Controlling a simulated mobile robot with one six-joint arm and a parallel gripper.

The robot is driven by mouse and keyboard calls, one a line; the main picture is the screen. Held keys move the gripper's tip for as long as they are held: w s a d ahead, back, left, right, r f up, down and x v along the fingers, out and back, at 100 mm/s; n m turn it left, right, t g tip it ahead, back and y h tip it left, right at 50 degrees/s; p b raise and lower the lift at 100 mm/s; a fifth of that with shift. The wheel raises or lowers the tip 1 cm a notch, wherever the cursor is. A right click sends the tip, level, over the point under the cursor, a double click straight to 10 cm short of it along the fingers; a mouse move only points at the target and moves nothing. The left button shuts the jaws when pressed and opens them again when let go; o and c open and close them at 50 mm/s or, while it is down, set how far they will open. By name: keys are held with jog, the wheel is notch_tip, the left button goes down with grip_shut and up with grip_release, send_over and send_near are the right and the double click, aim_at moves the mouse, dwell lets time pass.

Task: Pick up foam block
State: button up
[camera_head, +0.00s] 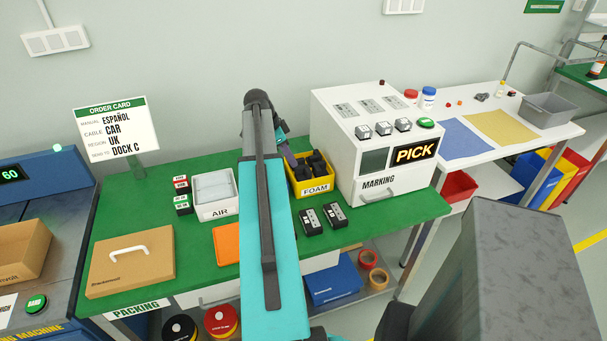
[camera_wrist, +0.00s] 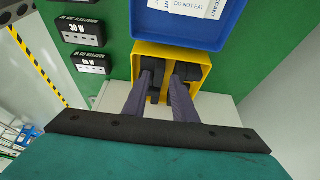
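The foam blocks are black pieces in a yellow bin labelled FOAM (camera_head: 313,188) on the green bench, just left of the white marking machine. The bin (camera_wrist: 203,55) also shows in the wrist view, with dark blocks (camera_wrist: 186,71) inside. My gripper (camera_wrist: 165,76) points toward the bin, its two grey-purple fingers spread apart with a gap between them. The fingertips overlap the dark shapes, so contact and depth are unclear. In the head view my gripper (camera_head: 288,156) is at the bin's left side, partly hidden by my arm.
A blue box (camera_wrist: 185,25) stands beside the bin in the wrist view. Black chargers (camera_head: 322,218) lie in front of the bin. The white marking machine (camera_head: 375,150) rises close on the right. A white AIR bin (camera_head: 219,210) and a cardboard box (camera_head: 132,262) are on the left.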

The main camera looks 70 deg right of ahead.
aim_at(297, 168)
jog(key=shift+p+x, duration=0.55)
jog(key=shift+x, duration=0.5)
jog(key=shift+p+x, duration=0.3)
jog(key=shift+x, duration=0.95)
grip_shut()
